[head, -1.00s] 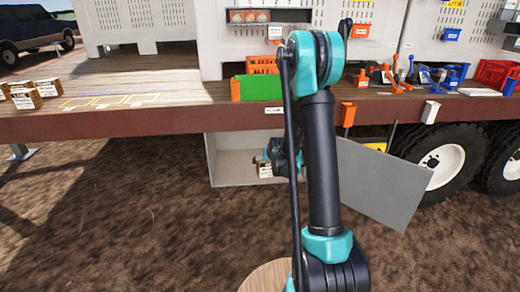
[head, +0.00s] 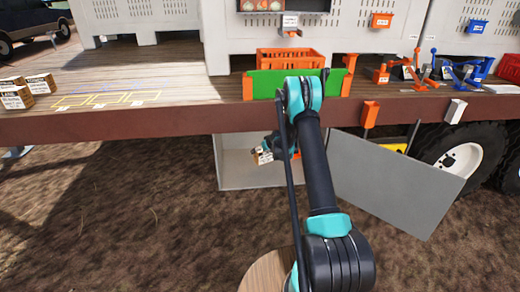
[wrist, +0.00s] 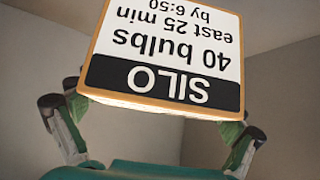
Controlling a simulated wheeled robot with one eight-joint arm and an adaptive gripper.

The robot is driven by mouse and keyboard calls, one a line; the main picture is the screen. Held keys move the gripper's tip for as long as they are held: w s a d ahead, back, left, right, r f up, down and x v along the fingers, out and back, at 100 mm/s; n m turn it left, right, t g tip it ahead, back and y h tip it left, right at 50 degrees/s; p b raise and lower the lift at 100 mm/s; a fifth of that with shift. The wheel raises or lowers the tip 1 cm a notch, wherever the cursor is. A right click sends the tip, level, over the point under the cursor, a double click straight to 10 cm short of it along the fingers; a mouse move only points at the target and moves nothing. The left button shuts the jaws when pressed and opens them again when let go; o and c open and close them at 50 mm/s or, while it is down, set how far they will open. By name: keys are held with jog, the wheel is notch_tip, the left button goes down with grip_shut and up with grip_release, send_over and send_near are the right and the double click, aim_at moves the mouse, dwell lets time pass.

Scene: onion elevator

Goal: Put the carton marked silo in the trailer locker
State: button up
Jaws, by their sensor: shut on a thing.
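The silo carton (wrist: 165,50) fills the upper part of the wrist view, its label reading SILO, 40 bulbs, upside down. My gripper (wrist: 158,108) is shut on it, one finger at each side. In the head view the carton (head: 263,156) shows small and tilted in the mouth of the trailer locker (head: 222,165), off its floor. The locker is a pale box under the trailer bed, and its grey door (head: 395,185) stands open to the right. Plain walls surround the carton in the wrist view. My arm hides part of the locker's right side.
Several other cartons (head: 18,97) stand on the trailer deck (head: 150,122) at the left. A green panel (head: 268,84) and an orange crate (head: 290,58) stand above the locker. Wheels (head: 460,160) are behind the door at right. Open ground lies at the left.

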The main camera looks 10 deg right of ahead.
jog(key=shift+w+f, duration=0.15)
jog(key=shift+f, duration=3.25)
jog(key=shift+f, duration=0.55)
jog(key=o, duration=1.4)
jog(key=shift+c, duration=0.2)
jog(key=shift+o, duration=0.2)
